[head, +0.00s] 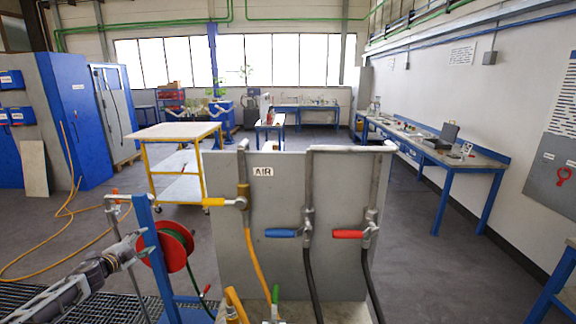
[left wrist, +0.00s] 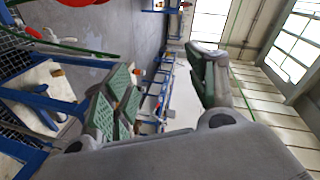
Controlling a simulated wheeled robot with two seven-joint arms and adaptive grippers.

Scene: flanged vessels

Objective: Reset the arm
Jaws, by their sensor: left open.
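My left arm comes in from the lower left in the head view. Its gripper (head: 132,246) is beside a blue post (head: 153,250) and a red hose reel (head: 172,247); whether it touches the post I cannot tell. In the left wrist view my left gripper (left wrist: 163,93) has its two green-padded fingers spread wide, with nothing between them. My right arm and gripper are not in view.
A grey panel (head: 285,205) marked AIR stands ahead, with yellow (head: 225,202), blue (head: 282,233) and red (head: 348,234) valve handles and hanging hoses. A yellow-framed cart (head: 172,133) is behind it to the left. A blue workbench (head: 440,155) lines the right wall. Open floor (head: 420,250) lies right of the panel.

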